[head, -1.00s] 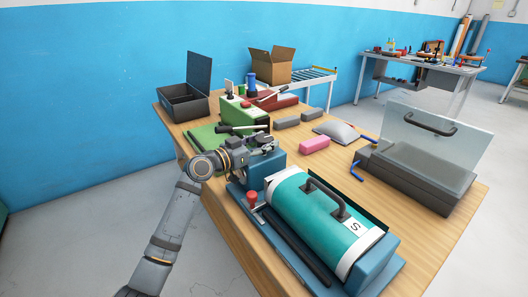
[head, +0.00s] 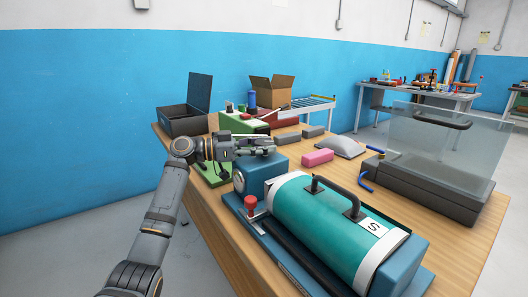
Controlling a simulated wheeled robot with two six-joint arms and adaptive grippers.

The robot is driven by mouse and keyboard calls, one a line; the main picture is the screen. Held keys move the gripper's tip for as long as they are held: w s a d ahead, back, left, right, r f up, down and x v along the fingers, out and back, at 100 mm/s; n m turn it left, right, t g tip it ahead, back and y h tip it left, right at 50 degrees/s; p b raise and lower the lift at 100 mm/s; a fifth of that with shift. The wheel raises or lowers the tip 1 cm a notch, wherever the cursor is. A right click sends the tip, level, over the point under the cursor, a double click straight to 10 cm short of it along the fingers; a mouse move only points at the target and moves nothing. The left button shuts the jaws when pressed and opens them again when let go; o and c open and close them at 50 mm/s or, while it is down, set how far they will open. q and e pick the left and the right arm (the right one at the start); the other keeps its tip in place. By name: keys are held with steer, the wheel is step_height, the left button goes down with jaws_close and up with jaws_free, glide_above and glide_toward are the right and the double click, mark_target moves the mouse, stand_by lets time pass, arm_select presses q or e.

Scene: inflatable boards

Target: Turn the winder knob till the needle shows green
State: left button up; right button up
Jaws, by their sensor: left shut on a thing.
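The winder is a blue machine with a teal roll (head: 325,230) marked S, lying on the table in the head view. At its far left end stands a blue housing (head: 262,170) with a round dial (head: 239,183) on its left face. The dial's needle and colours are too small to read. A red ball-topped lever (head: 250,202) stands beside the roll. My left gripper (head: 268,146) is at the far upper edge of the housing, shut, its fingers pointing right. The winder knob is hidden at the fingers. My right gripper is not in view.
A green machine (head: 243,124) stands behind my left gripper. A pink block (head: 317,157), grey blocks (head: 288,139) and a grey pillow-like bag (head: 340,147) lie beyond the roll. A dark case with a clear lid (head: 424,188) is at the right. An open box (head: 182,124) is at the back left.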

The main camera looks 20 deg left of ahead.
arm_select(q)
steer(key=shift+m+g+h, duration=0.6)
steer(key=shift+m+g, duration=0.2)
steer(key=shift+g, duration=0.3)
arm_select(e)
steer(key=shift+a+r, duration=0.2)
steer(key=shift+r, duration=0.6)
arm_select(q)
steer(key=o, duration=1.2)
steer(key=v, duration=0.7)
steer(key=shift+a, duration=0.25)
